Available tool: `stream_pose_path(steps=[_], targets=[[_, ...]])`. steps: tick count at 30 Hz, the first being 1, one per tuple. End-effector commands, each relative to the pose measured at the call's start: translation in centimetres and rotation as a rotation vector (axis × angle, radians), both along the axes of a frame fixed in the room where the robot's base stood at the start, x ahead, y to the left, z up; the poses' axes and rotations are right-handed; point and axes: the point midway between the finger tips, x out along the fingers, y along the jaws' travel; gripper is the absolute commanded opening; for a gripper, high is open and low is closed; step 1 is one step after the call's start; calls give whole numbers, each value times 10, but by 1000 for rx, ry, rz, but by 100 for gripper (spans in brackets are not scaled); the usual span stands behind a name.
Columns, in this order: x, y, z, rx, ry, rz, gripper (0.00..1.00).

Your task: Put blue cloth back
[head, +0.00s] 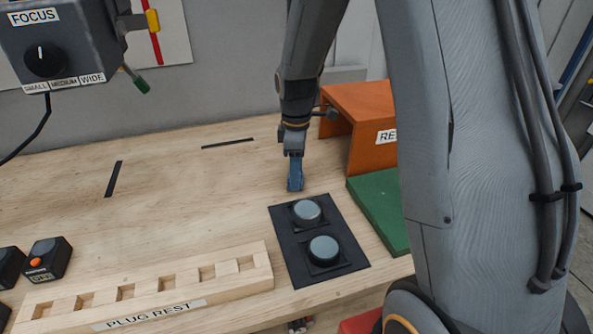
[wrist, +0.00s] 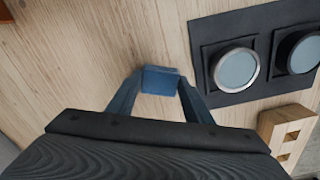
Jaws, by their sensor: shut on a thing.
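My gripper (head: 294,168) points down over the wooden table, behind the black plate with two round grey discs. It is shut on the blue cloth (wrist: 161,79), which looks like a small folded block between the fingertips in the wrist view. In the head view the cloth (head: 295,184) is hard to tell from the bluish fingers. I cannot tell whether the cloth touches the table.
The black plate (head: 332,266) with discs lies just in front. An orange stand (head: 365,108) with a partly hidden label and a green mat (head: 378,208) are to the right. The PLUG REST rail (head: 150,292) lies front left. The table's left middle is largely clear.

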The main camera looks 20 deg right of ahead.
Motion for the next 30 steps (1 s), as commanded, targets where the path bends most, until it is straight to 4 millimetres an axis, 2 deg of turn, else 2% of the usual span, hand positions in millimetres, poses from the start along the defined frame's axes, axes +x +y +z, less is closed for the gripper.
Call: stream_pose_path(steps=[11, 12, 15, 24, 30], targets=[[0, 0, -4, 0, 0, 0, 25], [0, 0, -4, 0, 0, 0, 49], [0, 0, -4, 0, 0, 0, 65], [0, 0, -3, 0, -1, 0, 65], [2, 0, 14, 0, -4, 0, 65]])
